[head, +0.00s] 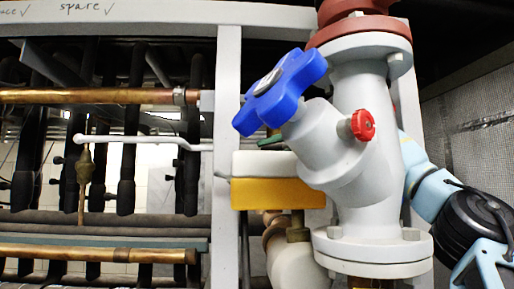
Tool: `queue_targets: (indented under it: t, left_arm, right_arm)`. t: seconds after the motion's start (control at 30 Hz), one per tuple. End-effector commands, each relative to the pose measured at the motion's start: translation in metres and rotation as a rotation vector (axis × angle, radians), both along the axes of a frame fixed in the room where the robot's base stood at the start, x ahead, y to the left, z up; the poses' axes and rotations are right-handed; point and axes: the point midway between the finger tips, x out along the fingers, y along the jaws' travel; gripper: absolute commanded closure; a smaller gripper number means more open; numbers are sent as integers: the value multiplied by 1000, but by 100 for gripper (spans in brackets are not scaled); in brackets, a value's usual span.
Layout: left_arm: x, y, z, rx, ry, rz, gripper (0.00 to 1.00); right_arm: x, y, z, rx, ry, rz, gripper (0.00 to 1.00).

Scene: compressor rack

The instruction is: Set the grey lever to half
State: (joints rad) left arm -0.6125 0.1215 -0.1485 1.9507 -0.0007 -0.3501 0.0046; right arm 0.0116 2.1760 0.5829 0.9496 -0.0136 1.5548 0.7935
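A long thin pale grey lever (140,139) lies nearly level at the left of the head view. Its rounded end is at the left, and its right end reaches the pale upright post. It bends slightly near the right end. Its pivot is not clearly seen. A light blue arm of mine (427,187) with a black joint comes in from the lower right and passes behind the large pale valve. The gripper on that arm is hidden. My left gripper is not in view. No gripper is seen touching the lever.
A large pale valve (362,130) with a blue handwheel (282,88) and a red knob (363,125) fills the right middle. A white and yellow block (278,192) sits beside the upright post (228,120). Copper pipes (90,96) and dark hoses run around the lever.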

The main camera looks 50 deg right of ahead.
Motion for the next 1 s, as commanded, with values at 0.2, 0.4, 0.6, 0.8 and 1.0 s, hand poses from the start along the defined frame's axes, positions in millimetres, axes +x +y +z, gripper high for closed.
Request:
queue_targets:
  t: [0.2,0.4,0.6,0.8,1.0]
  left_arm:
    - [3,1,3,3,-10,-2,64]
    - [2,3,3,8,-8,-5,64]
    - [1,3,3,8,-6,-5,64]
    - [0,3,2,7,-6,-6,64]
    - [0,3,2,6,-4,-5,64]
  right_arm:
    - [-13,-2,6,14,-19,2,100]
    - [-13,-2,6,13,-17,3,100]
    - [-13,-2,6,13,-17,3,78]
    - [-12,-2,3,9,-12,4,63]
    - [-11,-2,2,6,-8,5,63]
